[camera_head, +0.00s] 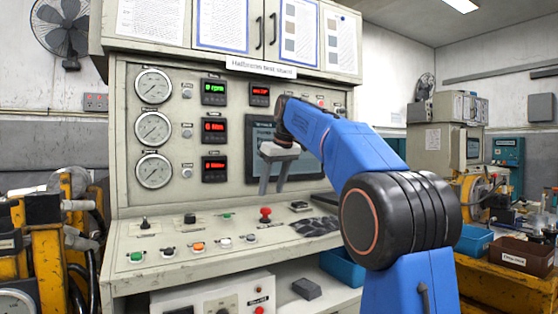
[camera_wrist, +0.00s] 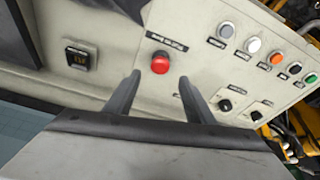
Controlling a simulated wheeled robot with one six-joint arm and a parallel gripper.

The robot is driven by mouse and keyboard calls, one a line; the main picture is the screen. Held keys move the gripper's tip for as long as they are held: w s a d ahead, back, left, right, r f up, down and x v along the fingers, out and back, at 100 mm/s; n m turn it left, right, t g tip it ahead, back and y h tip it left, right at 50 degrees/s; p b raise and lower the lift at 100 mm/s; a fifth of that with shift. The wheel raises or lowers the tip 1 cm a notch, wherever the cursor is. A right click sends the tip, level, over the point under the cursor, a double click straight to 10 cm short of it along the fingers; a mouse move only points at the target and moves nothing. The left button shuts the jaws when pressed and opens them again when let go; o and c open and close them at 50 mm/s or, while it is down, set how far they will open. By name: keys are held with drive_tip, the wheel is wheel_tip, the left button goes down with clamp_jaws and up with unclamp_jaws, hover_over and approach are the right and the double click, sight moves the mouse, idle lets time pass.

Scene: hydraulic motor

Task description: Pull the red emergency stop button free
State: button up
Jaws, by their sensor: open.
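The red emergency stop button (camera_head: 265,214) stands on the sloped console of the test stand, right of the row of small buttons. It also shows in the wrist view (camera_wrist: 160,63), just beyond and between the two fingertips. My gripper (camera_head: 272,190) is open and hangs just above the button in the head view. In the wrist view my gripper (camera_wrist: 157,82) has its fingers spread with nothing between them. Whether the fingertips reach down beside the button cannot be told.
Left of the button on the console are a white button (camera_head: 225,243), an orange button (camera_head: 198,247) and a green button (camera_head: 137,256). Black switches (camera_head: 190,218) stand behind them. A dark crumpled item (camera_head: 314,226) lies to the right. A screen (camera_head: 300,160) stands behind my gripper.

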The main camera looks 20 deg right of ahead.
drive_tip(key=a+v, duration=0.1)
drive_tip(key=v, duration=0.9)
drive_tip(key=shift+d+r, duration=0.3)
drive_tip(key=shift+d, duration=0.2)
drive_tip(key=shift+s, duration=0.15)
drive_tip(key=s+a+f+m, duration=0.1)
drive_tip(key=s+a+f, duration=0.2)
drive_tip(key=s+f, duration=0.55)
drive_tip(key=s+a+f+m, duration=0.1)
drive_tip(key=s+a+f, duration=0.2)
drive_tip(key=s+f, duration=0.5)
drive_tip(key=s+a+f, duration=0.1)
drive_tip(key=s+f, duration=1)
drive_tip(key=f, duration=0.4)
drive_tip(key=s+a+f+m+h, duration=0.1)
drive_tip(key=s+f, duration=1.1)
drive_tip(key=f, duration=0.3)
drive_tip(key=shift+a+m, duration=0.25)
drive_tip(key=shift+m, duration=0.05)
drive_tip(key=shift+s, duration=0.1)
